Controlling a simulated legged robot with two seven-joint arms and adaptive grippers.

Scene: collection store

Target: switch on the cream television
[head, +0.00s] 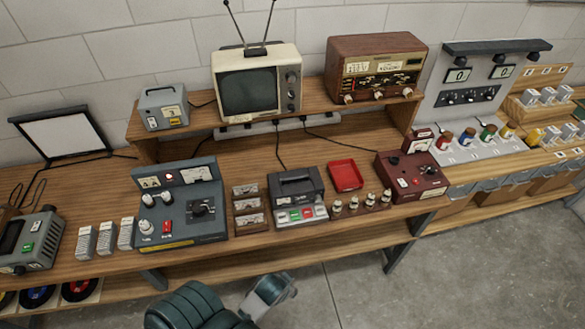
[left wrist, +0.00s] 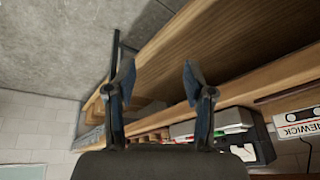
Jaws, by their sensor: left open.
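The cream television (head: 257,82) stands on the raised wooden shelf at the back of the bench in the head view. Its screen is dark grey-green with no picture. Round dark knobs (head: 292,78) sit on the panel right of the screen, and a two-rod antenna stands on top. My left gripper (left wrist: 160,85) is open and empty in the left wrist view, with wooden bench edges beyond its fingers. My right gripper is not in view.
A wooden radio (head: 375,68) stands right of the television and a small grey box (head: 164,107) left of it. On the bench below are a grey control console (head: 180,205), a cassette recorder (head: 297,192), a red tray (head: 346,175) and a maroon box (head: 411,174). Cables hang from the shelf.

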